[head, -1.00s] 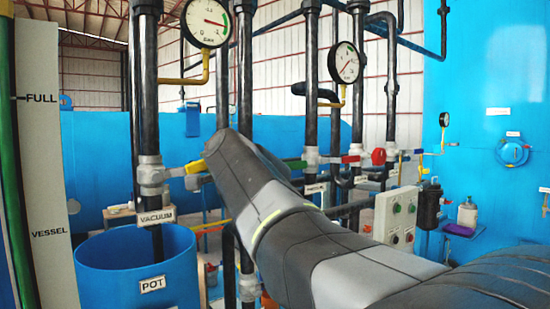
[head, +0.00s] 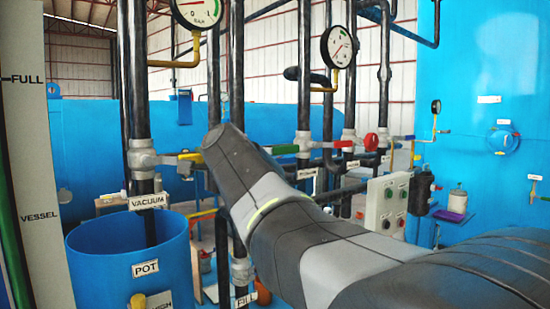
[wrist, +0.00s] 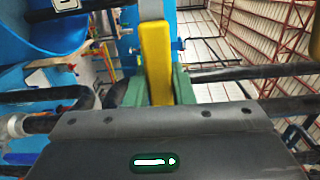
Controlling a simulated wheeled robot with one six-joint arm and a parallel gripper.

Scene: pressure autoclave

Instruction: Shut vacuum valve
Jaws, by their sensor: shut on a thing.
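The vacuum valve (head: 143,158) sits on a black vertical pipe at the left of the head view, above a white VACUUM label (head: 147,201). Its yellow lever (head: 190,157) points right, roughly level, and its far end meets my arm. In the wrist view the yellow lever (wrist: 156,62) stands upright between the green fingers of my gripper (wrist: 159,90), which is shut on it. In the head view my arm hides the fingers.
A blue pot (head: 130,250) stands open below the valve. Red (head: 371,142) and green (head: 286,149) valve levers are to the right. Pressure gauges (head: 337,46) hang above. A grey control box (head: 388,205) stands behind my arm. Pipes crowd the space around my gripper.

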